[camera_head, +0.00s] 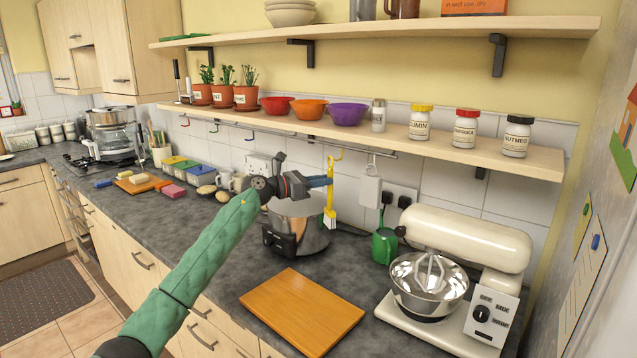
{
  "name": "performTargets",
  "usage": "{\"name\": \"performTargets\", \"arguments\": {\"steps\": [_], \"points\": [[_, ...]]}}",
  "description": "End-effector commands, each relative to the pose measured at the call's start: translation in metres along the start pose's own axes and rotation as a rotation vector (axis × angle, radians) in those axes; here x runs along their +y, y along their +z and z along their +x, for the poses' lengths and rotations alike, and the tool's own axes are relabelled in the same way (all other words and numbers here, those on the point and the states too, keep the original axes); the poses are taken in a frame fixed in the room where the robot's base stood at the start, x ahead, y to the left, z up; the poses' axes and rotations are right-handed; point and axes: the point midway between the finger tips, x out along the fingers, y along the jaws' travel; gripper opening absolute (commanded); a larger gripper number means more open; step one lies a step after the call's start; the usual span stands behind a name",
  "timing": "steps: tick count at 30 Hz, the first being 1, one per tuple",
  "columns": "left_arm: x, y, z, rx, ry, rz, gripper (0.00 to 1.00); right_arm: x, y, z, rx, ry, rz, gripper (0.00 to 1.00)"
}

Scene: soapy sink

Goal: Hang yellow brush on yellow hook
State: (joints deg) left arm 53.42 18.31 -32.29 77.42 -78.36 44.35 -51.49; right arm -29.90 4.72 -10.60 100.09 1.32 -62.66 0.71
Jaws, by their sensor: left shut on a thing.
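My left gripper (322,182) is at the end of the green-sleeved arm and points right, with blue fingers. It is shut on the handle of the yellow brush (330,199). The brush is upright, handle up and pale bristles down, in front of the tiled wall. The yellow hook (338,154) hangs from the rail under the lower shelf. The top of the brush handle is right by the hook. I cannot tell whether the brush is on the hook or only in front of it. My right gripper is not in view.
A steel pot cooker (297,232) stands below the gripper. A white grater-like item (370,191) hangs to the right, above a green jug (384,246). A cream mixer (463,240) is at right. The lower shelf (400,142) overhangs the rail. A wooden board (302,311) lies in front.

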Motion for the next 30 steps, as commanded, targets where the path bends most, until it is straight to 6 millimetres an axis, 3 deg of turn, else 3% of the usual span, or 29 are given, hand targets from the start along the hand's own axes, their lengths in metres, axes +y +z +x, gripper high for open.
{"name": "performTargets", "arguments": {"steps": [22, 30], "points": [[0.016, -0.003, 0.029, 0.0, -0.001, 0.001, 0.0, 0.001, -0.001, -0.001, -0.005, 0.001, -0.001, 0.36], [0.017, -0.004, 0.03, -0.001, -0.001, 0.001, 0.0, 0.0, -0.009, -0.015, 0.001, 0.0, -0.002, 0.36]]}}
